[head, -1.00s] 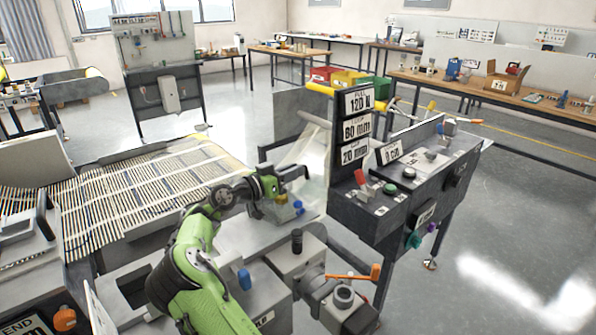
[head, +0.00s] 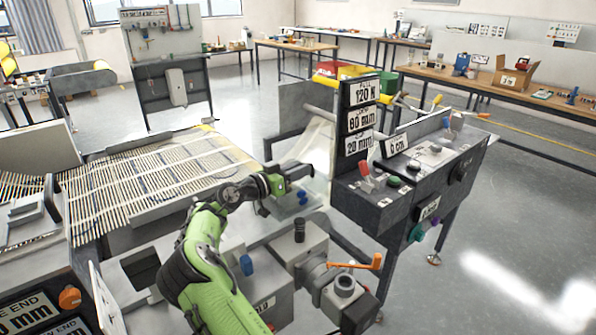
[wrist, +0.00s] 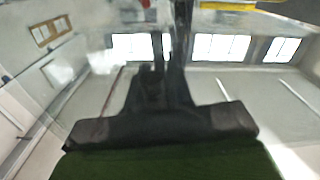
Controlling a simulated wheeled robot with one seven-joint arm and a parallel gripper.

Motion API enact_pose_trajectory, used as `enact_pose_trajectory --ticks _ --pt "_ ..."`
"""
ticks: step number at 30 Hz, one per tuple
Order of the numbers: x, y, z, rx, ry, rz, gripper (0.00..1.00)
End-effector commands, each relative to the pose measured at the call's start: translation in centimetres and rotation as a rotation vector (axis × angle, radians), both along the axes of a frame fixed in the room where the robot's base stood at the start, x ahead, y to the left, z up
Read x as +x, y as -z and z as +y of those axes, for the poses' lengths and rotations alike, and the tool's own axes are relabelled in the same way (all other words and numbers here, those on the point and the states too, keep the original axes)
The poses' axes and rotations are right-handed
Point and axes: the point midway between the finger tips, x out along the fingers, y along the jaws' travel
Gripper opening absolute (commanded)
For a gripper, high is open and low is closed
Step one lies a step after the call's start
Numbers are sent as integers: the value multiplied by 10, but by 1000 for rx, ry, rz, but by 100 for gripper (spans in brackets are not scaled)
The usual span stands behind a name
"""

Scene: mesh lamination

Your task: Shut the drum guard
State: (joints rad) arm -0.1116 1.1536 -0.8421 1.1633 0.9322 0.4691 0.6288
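A clear, glassy panel (head: 318,148), which looks like the drum guard, stands tilted at the end of the slatted belt, left of the black sign post. Its lower part is partly behind my gripper, and I cannot tell how far open it is. My gripper (head: 303,172) is in front of the panel, above small blue knobs (head: 302,197) on a see-through surface. I cannot tell whether it touches the panel. In the wrist view its dark fingers (wrist: 169,55) point up, close together, with no clear object between them.
The slatted belt (head: 150,180) lies left of my arm. The control console (head: 420,170) with a red lever and signs stands right. A grey block with an orange-handled crank (head: 355,264) is close in front. Open floor (head: 510,240) lies to the right.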

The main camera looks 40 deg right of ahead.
Motion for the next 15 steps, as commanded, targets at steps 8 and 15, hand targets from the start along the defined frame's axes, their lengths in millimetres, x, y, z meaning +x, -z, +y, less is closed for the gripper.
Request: enact_pose_trajectory --ticks 8,15 --pt "0 0 0 0 0 -1 40" --pt "0 -19 0 -1 1 -4 40"
